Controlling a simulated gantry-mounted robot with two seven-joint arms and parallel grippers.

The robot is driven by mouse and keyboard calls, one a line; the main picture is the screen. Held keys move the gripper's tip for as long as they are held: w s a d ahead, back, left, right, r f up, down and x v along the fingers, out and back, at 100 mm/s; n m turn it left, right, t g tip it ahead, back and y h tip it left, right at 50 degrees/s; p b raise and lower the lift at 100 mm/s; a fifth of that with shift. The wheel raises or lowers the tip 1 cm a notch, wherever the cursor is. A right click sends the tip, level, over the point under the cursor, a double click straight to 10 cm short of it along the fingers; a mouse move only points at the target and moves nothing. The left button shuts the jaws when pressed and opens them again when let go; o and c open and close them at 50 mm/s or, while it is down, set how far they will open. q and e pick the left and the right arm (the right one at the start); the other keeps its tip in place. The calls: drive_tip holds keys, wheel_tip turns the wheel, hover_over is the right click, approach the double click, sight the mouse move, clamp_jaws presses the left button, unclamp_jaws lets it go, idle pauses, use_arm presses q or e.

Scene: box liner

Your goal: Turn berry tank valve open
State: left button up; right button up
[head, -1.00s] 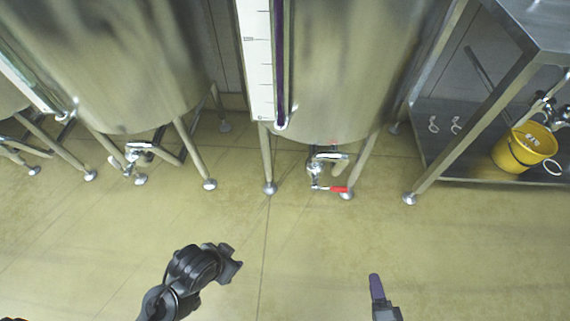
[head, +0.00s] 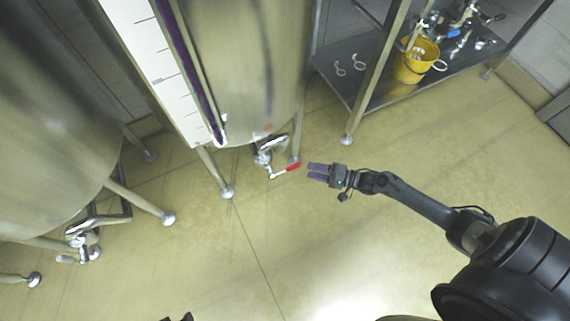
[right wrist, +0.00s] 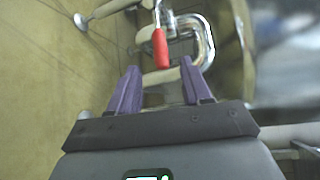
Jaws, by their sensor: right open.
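The tank (head: 245,65) with a white scale and a dark purple sight tube stands on metal legs at the upper middle of the head view. Its metal outlet valve (head: 263,158) has a red-gripped lever (head: 293,166) pointing right. My right gripper (head: 312,170) is just right of the red grip, purple fingers towards it. In the right wrist view the red grip (right wrist: 160,48) shows ahead of and between the open fingers (right wrist: 158,75); I cannot tell whether they touch it. A dark piece at the bottom edge of the head view, likely my left gripper (head: 180,317), is mostly cut off.
Tank legs (head: 217,175) flank the valve. Another tank (head: 60,120) with its own valve (head: 82,238) stands at the left. A metal rack (head: 375,85) with a yellow bucket (head: 415,62) stands at the upper right. The floor in front is clear.

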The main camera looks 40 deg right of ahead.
sight(292, 166)
drive_tip(key=b+x, duration=0.4)
drive_tip(key=x, duration=0.5)
drive_tip(key=shift+f, duration=0.15)
drive_tip(key=shift+w+a+b, duration=0.35)
drive_tip(key=shift+w, duration=0.15)
clamp_jaws()
